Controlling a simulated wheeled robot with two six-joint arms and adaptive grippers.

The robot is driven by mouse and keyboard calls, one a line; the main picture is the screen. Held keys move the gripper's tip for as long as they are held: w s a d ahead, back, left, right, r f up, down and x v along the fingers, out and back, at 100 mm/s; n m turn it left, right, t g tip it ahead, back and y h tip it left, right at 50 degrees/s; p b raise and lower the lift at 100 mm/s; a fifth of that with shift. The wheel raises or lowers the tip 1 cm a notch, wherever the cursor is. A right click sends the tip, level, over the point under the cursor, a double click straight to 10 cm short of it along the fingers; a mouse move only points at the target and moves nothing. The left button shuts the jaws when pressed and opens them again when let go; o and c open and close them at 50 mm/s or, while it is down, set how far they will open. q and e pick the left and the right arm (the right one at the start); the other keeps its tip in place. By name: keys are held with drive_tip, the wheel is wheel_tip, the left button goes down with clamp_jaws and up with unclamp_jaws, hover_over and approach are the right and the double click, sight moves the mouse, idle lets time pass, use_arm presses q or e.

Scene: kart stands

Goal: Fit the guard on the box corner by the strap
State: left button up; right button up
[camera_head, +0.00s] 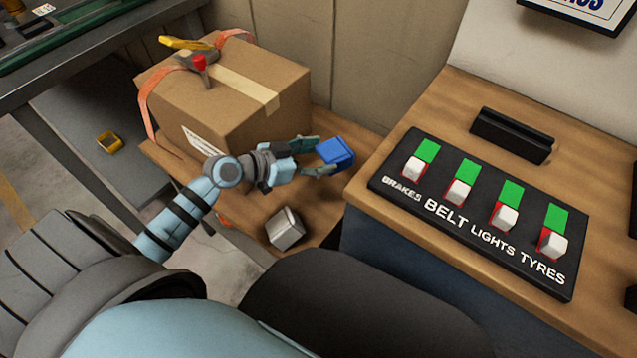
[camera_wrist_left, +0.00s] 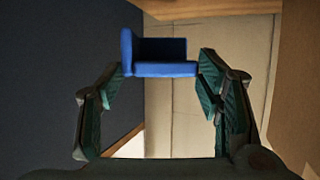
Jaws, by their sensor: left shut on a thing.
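The blue corner guard (camera_head: 336,152) is held between the fingertips of my left gripper (camera_head: 314,156), right of the cardboard box and clear of it. In the left wrist view the guard (camera_wrist_left: 160,68) sits across the tips, with an upright wall on its left side. The cardboard box (camera_head: 245,118) stands on a wooden surface. An orange strap (camera_head: 147,108) runs over its far left part, with a red-knobbed buckle (camera_head: 199,64) and a yellow piece (camera_head: 185,44) on top. My right gripper is not in view.
A metallic block (camera_head: 285,228) lies on the wooden surface (camera_head: 255,205) below my left arm. A yellow part (camera_head: 109,142) lies on a grey surface at the left. A counter with a switch panel (camera_head: 470,215) and a black holder (camera_head: 512,135) bounds the right side.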

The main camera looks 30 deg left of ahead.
use_arm(q)
wheel_tip(320, 180, down, 6)
drive_tip(key=shift+f+b, duration=0.25)
drive_tip(key=shift+b, duration=1)
drive_tip(key=shift+f, duration=0.2)
drive_tip(key=shift+r, duration=0.15)
drive_tip(key=shift+f, duration=0.2)
drive_tip(key=o, duration=0.8)
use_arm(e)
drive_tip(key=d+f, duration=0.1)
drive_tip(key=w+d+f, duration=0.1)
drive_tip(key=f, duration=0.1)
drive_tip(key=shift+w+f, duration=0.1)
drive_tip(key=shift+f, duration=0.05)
use_arm(q)
drive_tip(key=shift+r, duration=0.15)
